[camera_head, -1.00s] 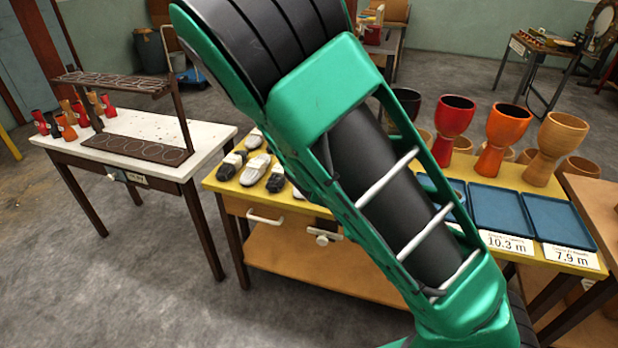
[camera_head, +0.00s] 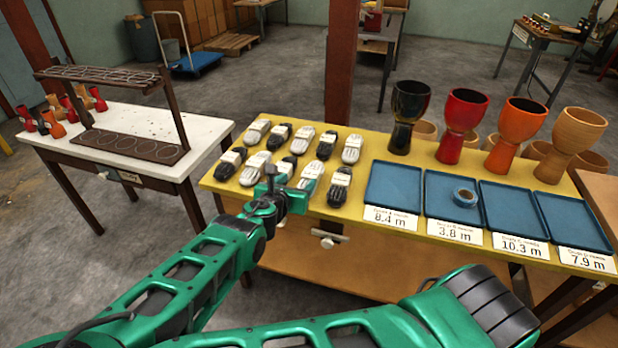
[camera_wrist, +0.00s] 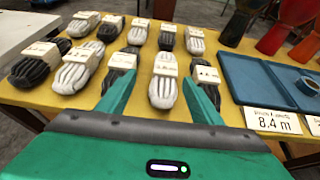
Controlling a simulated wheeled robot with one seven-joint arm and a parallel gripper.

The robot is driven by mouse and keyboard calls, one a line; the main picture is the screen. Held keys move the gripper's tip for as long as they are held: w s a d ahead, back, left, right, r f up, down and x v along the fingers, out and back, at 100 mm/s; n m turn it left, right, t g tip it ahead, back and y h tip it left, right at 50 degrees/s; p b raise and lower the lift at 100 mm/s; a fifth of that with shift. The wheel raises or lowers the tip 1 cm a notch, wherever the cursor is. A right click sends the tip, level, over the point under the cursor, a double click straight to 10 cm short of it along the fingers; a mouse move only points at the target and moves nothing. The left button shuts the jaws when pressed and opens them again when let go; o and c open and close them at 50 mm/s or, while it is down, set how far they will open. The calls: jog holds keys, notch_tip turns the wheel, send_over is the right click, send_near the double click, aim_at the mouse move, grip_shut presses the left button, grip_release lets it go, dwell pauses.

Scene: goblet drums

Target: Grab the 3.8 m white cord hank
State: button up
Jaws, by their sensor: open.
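Several white cord hanks and black cord hanks with paper bands lie in two rows on the yellow table; the writing on the bands is too small to read, so I cannot tell which is 3.8 m. My gripper (camera_head: 279,184) is open and empty over the front row. In the wrist view its fingers (camera_wrist: 159,94) point at a front-row white hank (camera_wrist: 163,88), which shows between them; it is also in the head view (camera_head: 312,171). A black hank (camera_wrist: 120,70) is partly hidden by the left finger, another (camera_wrist: 207,80) by the right finger.
Blue trays with cards stand to the right; the one marked 3.8 m (camera_head: 437,207) holds a small ring-shaped roll (camera_head: 465,197). Goblet drums (camera_head: 463,115) stand behind them. A white table (camera_head: 110,122) with a brown rack is at the left. A red post (camera_head: 341,70) rises behind the yellow table.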

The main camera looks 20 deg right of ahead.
aim_at(310, 175)
jog(key=w+d, duration=0.1)
jog(key=w+d+f, duration=0.1)
jog(key=shift+w+d+f, duration=0.1)
jog(key=shift+w+d, duration=0.1)
jog(key=shift+d, duration=0.2)
jog(key=shift+s+f+x, duration=0.1)
jog(key=shift+f+x, duration=0.05)
jog(key=shift+x, duration=0.75)
jog(key=shift+s+f+x, duration=0.1)
jog(key=shift+f+x, duration=0.05)
jog(key=shift+x, duration=0.75)
jog(key=shift+s+f+x, duration=0.1)
jog(key=shift+f+x, duration=0.05)
jog(key=shift+x, duration=0.75)
jog(key=c, duration=1.1)
